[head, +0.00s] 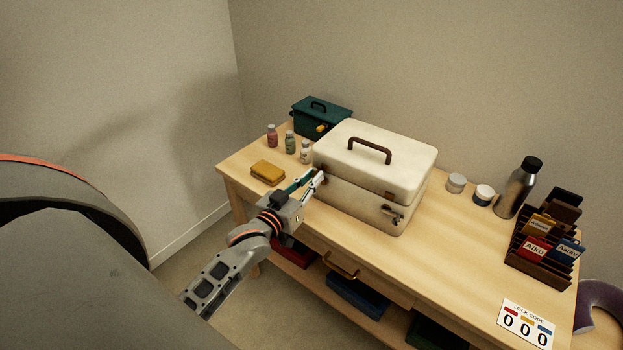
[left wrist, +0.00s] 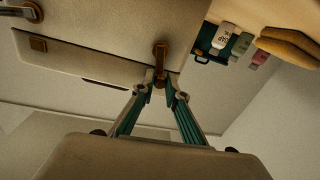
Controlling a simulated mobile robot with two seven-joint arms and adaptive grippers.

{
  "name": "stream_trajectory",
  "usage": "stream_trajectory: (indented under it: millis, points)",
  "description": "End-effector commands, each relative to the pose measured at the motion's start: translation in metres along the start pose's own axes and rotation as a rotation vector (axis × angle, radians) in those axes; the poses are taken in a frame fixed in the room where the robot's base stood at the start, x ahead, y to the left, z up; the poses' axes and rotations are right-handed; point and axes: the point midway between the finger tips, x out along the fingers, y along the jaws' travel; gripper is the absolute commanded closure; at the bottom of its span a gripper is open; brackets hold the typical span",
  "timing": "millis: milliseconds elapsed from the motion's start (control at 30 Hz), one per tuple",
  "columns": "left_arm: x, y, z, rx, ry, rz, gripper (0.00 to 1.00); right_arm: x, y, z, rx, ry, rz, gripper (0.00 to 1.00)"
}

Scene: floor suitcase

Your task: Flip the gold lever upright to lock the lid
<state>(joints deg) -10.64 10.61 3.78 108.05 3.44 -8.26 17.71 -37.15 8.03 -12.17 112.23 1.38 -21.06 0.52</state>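The cream case (head: 345,190) stands on the table with its lid down and a brown handle on top. The lever (left wrist: 160,62) on its front looks brown-gold in the left wrist view. In the head view it is mostly hidden by my gripper at the case's left front corner. My left gripper (head: 315,179) is at that corner. In the left wrist view its fingertips (left wrist: 161,88) stand close on either side of the lever's end. I cannot tell whether they press on it. A second latch (head: 393,213) sits at the front right, below a small brown plate (head: 390,194). My right gripper is out of view.
A yellow sponge-like block (head: 267,173) and several small bottles (head: 290,143) stand left of the case, with a green box (head: 321,117) behind. Jars (head: 456,183), a metal flask (head: 517,188), a card rack (head: 541,238) and a lock-code card (head: 526,325) are at right.

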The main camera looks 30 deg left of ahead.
Motion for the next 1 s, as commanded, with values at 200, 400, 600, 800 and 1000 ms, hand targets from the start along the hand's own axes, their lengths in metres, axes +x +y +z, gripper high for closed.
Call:
stream_trajectory:
  millis: [200,400,600,800,1000]
  points:
    - [0.0,0.004,-0.003,0.085,0.003,0.0,1.0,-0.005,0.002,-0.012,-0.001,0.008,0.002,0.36]
    - [-0.001,0.01,-0.001,0.255,0.011,0.001,1.0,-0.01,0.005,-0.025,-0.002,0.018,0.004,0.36]
    - [-0.001,0.011,0.001,0.277,0.012,0.002,1.0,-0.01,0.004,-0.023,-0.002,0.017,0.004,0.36]
    - [-0.001,0.011,0.001,0.275,0.012,0.002,0.7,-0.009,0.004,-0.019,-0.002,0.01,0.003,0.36]
    - [-0.001,0.011,0.0,0.274,0.012,0.002,0.7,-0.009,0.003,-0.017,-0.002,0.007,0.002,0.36]
